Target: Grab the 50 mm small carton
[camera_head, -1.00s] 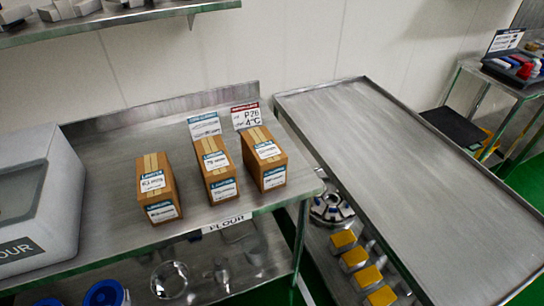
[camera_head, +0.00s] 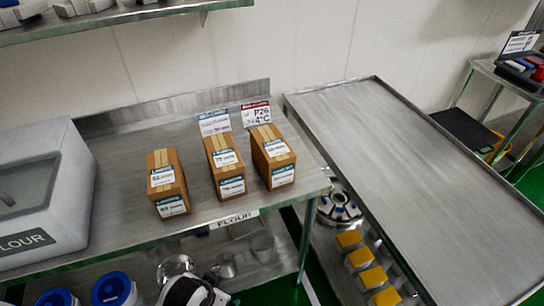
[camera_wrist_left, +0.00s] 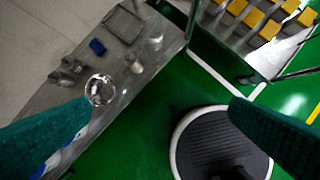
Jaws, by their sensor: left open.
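Three brown cartons with white and blue labels stand in a row on the steel table: a left carton (camera_head: 166,184), a middle carton (camera_head: 224,166) and a right carton (camera_head: 273,157). The label print is too small for me to tell surely which one is 50 mm. My left gripper (camera_wrist_left: 160,108) is open and empty in the left wrist view, its two teal fingers wide apart above the floor and lower shelf. No carton shows in the wrist view. My right gripper is not in view.
A grey flour bin (camera_head: 40,195) stands left of the cartons. Two sign cards (camera_head: 214,122) stand behind them. An empty steel table (camera_head: 420,170) is at right.

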